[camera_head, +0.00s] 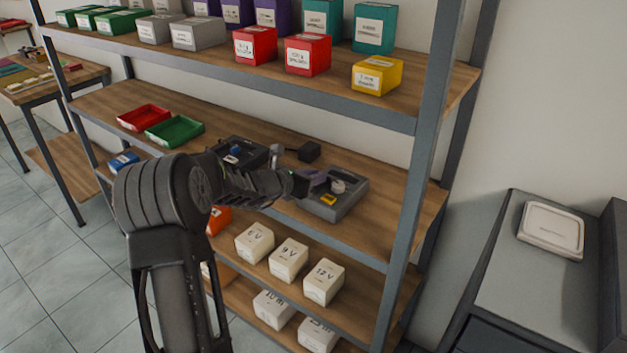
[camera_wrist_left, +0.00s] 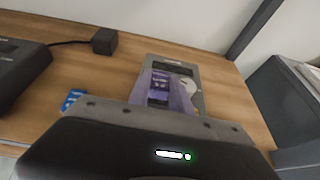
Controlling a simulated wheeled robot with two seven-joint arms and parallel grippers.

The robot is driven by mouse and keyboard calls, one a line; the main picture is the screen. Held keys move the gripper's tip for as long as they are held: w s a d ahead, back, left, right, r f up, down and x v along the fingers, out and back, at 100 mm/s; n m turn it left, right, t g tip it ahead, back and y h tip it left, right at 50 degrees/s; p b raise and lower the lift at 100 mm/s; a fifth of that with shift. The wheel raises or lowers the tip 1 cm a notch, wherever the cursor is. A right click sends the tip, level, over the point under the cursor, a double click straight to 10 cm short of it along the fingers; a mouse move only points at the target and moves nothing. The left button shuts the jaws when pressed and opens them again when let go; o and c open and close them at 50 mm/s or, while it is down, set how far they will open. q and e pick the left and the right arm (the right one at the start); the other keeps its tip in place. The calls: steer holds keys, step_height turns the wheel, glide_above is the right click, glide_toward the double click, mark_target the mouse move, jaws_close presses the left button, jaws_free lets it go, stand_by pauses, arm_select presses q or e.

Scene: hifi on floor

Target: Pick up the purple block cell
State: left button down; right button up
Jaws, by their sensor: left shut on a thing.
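The purple block cell (camera_head: 316,178) is on the middle shelf side, at the left part of a grey device (camera_head: 350,203). My left gripper (camera_head: 303,183) reaches in from the left and is shut on the purple block cell. In the left wrist view the purple block cell (camera_wrist_left: 158,88) shows a label and lies just beyond my gripper, over the grey device (camera_wrist_left: 185,70). I cannot tell whether the cell touches the device. My gripper hides part of the cell. My right gripper is not in view.
Red (camera_head: 143,117) and green (camera_head: 175,130) trays lie further left. An upright post (camera_head: 412,170) stands right of the device. White boxes (camera_head: 289,260) sit below.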

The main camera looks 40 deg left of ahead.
arm_select(q)
step_height(320, 180, up, 9)
steer(key=shift+f+p, duration=0.1)
steer(key=shift+p, duration=0.5)
steer(key=shift+f, duration=0.2)
steer(key=shift+t, duration=0.7)
steer(key=f+b, duration=0.1)
steer(key=b, duration=0.2)
steer(key=f+b, duration=0.2)
steer(key=b, duration=0.1)
steer(key=f+b, duration=0.2)
steer(key=b, duration=0.2)
steer(key=shift+w+a, duration=0.15)
steer(key=shift+a, duration=0.1)
steer(key=shift+b, duration=0.3)
steer(key=shift+w+r+t+p, duration=0.25)
steer(key=shift+r+t+p, duration=0.1)
steer(key=shift+r, duration=0.5)
